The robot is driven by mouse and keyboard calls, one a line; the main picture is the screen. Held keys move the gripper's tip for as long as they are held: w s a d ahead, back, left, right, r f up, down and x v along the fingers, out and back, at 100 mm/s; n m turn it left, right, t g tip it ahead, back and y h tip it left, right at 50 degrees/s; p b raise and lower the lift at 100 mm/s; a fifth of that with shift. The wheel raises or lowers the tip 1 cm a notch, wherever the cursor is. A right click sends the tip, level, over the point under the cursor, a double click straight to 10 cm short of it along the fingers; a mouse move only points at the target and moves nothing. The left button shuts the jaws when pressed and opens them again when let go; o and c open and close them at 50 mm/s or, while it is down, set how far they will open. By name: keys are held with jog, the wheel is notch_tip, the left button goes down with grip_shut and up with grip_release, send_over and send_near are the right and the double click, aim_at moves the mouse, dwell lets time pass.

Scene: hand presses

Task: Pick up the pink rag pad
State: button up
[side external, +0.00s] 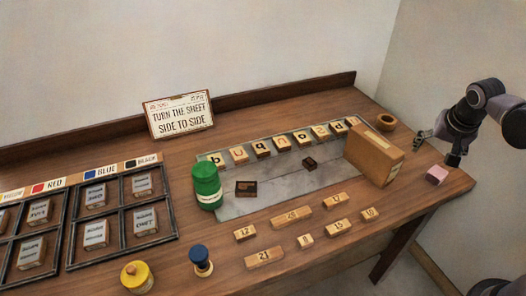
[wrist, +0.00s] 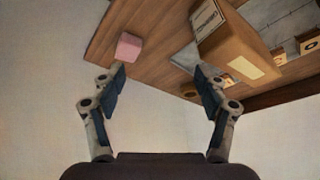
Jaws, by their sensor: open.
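The pink rag pad (side external: 436,174) is a small pink block lying on the wooden table near its right end. It also shows in the wrist view (wrist: 128,47), up and left of the middle, just beyond the left fingertip. My gripper (wrist: 163,82) is open with nothing between its fingers. In the side external view my gripper (side external: 438,148) is at the table's right end, above and close to the pad. I cannot tell its exact height over the table.
A brown box (side external: 374,155) stands left of the pad, and a small round wooden bowl (side external: 386,122) is behind it. Letter blocks (side external: 262,149) line a grey plate (side external: 290,183). A green jar (side external: 207,186) and several numbered blocks (side external: 291,215) stand farther left. The table edge is close to the pad.

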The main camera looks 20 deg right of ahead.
jog(key=d+f+m+g+h, duration=0.1)
jog(key=d+f+m+g, duration=0.1)
jog(key=d+f+m, duration=0.4)
send_over(439, 172)
jog(key=a, duration=0.3)
jog(key=shift+s+f+n, duration=0.15)
jog(key=shift+f+n, duration=0.05)
jog(key=shift+f, duration=0.6)
jog(key=shift+s+f+n, duration=0.15)
jog(key=shift+f+n, duration=0.05)
jog(key=shift+f, duration=0.6)
jog(key=d+f, duration=0.2)
jog(key=f, duration=0.1)
jog(key=shift+w+d+f, duration=0.15)
jog(key=shift+w+d, duration=0.05)
jog(key=shift+w, duration=0.15)
jog(key=shift+d+f, duration=0.2)
jog(key=shift+f, duration=0.3)
jog(key=c, duration=1.1)
